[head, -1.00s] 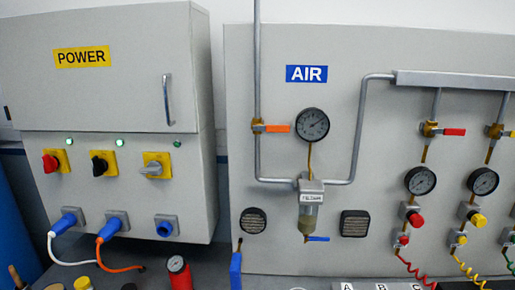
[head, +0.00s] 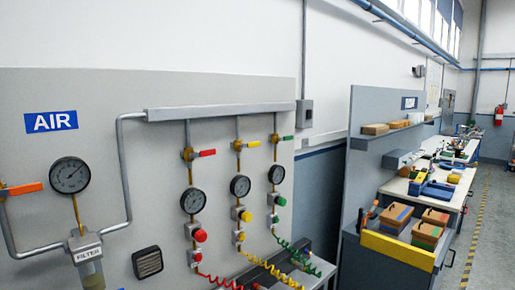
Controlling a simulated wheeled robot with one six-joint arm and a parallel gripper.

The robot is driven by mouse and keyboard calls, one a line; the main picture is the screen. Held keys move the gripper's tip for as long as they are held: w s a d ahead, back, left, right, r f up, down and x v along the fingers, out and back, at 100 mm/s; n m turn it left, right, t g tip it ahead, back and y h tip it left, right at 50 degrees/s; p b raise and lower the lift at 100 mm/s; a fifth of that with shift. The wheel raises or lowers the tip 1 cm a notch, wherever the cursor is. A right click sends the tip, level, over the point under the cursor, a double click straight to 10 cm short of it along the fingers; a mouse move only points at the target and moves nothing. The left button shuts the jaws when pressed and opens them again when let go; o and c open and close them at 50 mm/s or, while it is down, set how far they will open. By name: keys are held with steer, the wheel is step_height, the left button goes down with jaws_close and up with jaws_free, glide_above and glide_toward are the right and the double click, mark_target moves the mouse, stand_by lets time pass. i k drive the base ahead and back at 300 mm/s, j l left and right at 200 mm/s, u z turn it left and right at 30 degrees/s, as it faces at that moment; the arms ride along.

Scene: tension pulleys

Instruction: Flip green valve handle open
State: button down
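The green valve handle (head: 288,138) is on the rightmost of three drop lines below the grey manifold pipe (head: 215,111) on the air panel. It sticks out to the right, about level, across its vertical pipe. A gauge (head: 276,174) and a green knob (head: 281,201) sit below it on the same line. The red handle (head: 207,153) and yellow handle (head: 253,144) on the lines to the left also point right, across their pipes. My gripper is not in view.
An orange handle (head: 25,188) and large gauge (head: 69,175) are at the left. Coiled hoses hang below the lines. A workbench with a yellow-fronted tray (head: 398,249) of boxes stands right. Open floor (head: 484,240) lies at the far right.

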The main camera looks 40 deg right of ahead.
mark_target(288, 137)
steer(key=z, duration=1.3)
steer(key=i+l, duration=0.05)
